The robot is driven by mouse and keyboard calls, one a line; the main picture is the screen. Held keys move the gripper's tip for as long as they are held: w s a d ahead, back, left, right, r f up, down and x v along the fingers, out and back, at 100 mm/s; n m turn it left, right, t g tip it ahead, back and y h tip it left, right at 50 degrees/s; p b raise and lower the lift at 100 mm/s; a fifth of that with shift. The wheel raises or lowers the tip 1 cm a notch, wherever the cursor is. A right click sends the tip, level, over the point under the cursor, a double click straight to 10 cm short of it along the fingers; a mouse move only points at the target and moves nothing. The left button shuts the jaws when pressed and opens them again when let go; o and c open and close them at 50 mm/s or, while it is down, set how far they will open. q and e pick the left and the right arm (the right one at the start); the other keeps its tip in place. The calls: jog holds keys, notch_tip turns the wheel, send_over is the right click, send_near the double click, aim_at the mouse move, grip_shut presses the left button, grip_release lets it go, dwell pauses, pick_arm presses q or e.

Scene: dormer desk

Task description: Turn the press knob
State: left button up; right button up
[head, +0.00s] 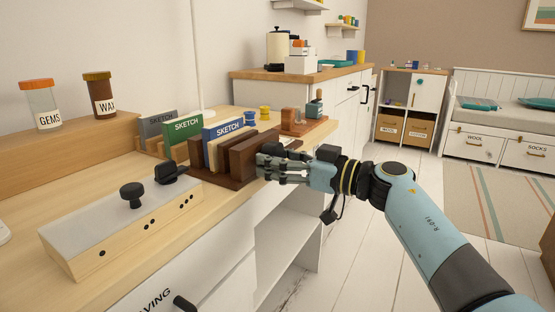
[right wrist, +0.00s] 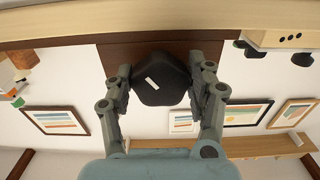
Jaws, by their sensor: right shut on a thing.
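The press (head: 243,157) is a dark brown wooden block frame at the desk's front edge, with sketchbooks behind it. Its knob (right wrist: 160,80), dark, many-sided and marked with a white line, shows in the right wrist view against the brown press board (right wrist: 118,55). My right gripper (head: 269,168) reaches in from the right at the press's front face. Its two fingers stand on either side of the knob and are shut on it. In the head view the fingers mostly hide the knob. The white mark is tilted. My left gripper is not in view.
A wooden box with a grey top (head: 110,215) and two black knobs lies left of the press. Sketchbooks (head: 183,138), spools (head: 264,112) and a stamp (head: 315,106) stand behind. Jars (head: 41,105) sit on the raised ledge. The floor (head: 345,215) to the right is clear.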

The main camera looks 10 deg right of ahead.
jog(key=shift+r+n+p, duration=0.1)
jog(key=shift+n+p, duration=0.35)
jog(key=shift+n, duration=0.05)
jog(key=shift+n+p, duration=0.6)
jog(key=shift+p, duration=0.05)
jog(key=shift+n+p, duration=0.65)
jog(key=shift+n, duration=1.05)
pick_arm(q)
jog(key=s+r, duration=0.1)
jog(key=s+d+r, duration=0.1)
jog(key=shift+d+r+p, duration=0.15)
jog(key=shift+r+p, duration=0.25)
pick_arm(e)
jog(key=shift+n, duration=0.5)
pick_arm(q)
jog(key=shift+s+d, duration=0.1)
pick_arm(e)
jog(key=shift+f, duration=0.2)
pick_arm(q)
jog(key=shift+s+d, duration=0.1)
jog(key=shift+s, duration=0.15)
